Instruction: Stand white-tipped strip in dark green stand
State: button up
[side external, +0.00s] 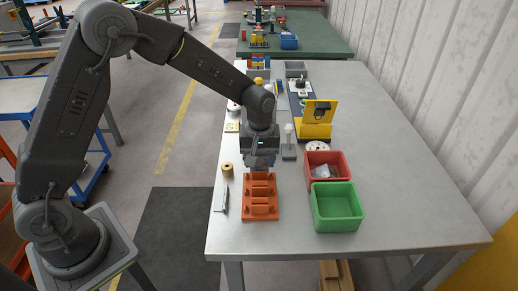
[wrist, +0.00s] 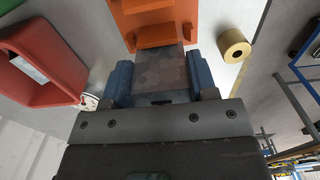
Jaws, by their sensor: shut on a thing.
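My gripper (side external: 261,157) is shut on a flat, mottled grey-brown strip (wrist: 160,75), held between two blue fingers in the wrist view. No white tip shows on it; its far end is hidden or out of sight. It is over the back end of an orange slotted rack (side external: 261,205), which also shows at the top of the wrist view (wrist: 155,20). I cannot tell whether strip and rack touch. I cannot make out a dark green stand; the slotted holder below my gripper is orange.
A red bin (side external: 324,158) and a green bin (side external: 338,207) stand right of the rack. A brass-coloured roll (side external: 227,170) and a thin metal tool (side external: 221,200) lie left. A yellow fixture (side external: 316,125) stands behind. The table's right side is clear.

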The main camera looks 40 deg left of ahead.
jog(key=shift+r, duration=0.1)
jog(key=shift+r, duration=2.65)
jog(key=w+a, duration=0.8)
jog(key=shift+r, duration=0.25)
jog(key=shift+f, duration=2.5)
jog(key=shift+f, duration=1.5)
